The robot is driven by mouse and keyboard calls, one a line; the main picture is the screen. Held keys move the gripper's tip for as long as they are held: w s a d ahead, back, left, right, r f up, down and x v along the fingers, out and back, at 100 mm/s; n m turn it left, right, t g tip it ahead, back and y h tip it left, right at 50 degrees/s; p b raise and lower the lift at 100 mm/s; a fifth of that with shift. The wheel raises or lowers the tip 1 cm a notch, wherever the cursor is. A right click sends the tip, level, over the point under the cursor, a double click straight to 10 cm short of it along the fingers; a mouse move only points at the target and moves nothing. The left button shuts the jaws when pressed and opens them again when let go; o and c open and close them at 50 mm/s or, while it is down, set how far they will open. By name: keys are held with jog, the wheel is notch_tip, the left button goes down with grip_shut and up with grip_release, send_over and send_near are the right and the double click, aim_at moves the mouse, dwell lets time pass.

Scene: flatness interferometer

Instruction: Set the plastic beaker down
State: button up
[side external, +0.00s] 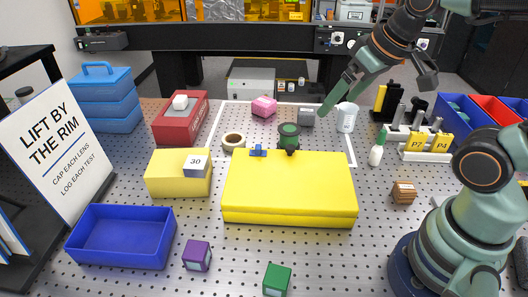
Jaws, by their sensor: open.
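The plastic beaker (347,118) is pale and translucent. It stands upright on the perforated table, near the right side of the white taped outline. My gripper (338,102) is open. Its green fingers come down from the upper right and end just above and to the left of the beaker's rim. I see no beaker between the fingers. Whether a finger touches the rim cannot be told from this view.
A large yellow case (290,190) lies in front.

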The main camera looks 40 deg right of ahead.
jog(key=shift+s+a, duration=0.1)
jog(key=shift+s, duration=0.05)
jog(key=shift+c, duration=0.6)
jog(key=shift+f, duration=0.1)
jog(key=c, duration=0.5)
jog(key=shift+w+d, duration=0.3)
jog(key=shift+d, duration=0.05)
jog(key=c, duration=0.5)
jog(key=shift+w+d+g, duration=0.3)
jog(key=shift+w+d, duration=0.1)
jog(key=shift+d, duration=0.1)
grip_shut()
jog(key=m+g, duration=0.5)
jog(key=m, duration=0.2)
send_near(347, 118)
jog(key=s+a, duration=0.2)
jog(key=s, duration=0.3)
jog(key=f, duration=0.9)
jog(key=shift+s+a+f, duration=0.2)
jog(key=shift+a+f, duration=0.05)
jog(key=shift+f, duration=0.1)
jog(key=shift+w+d, duration=0.45)
jog(key=shift+w, duration=0.15)
jog(key=shift+w+d, duration=0.4)
jog(key=shift+w, duration=0.2)
jog(key=shift+w+d, duration=0.35)
jog(key=shift+w, duration=0.15)
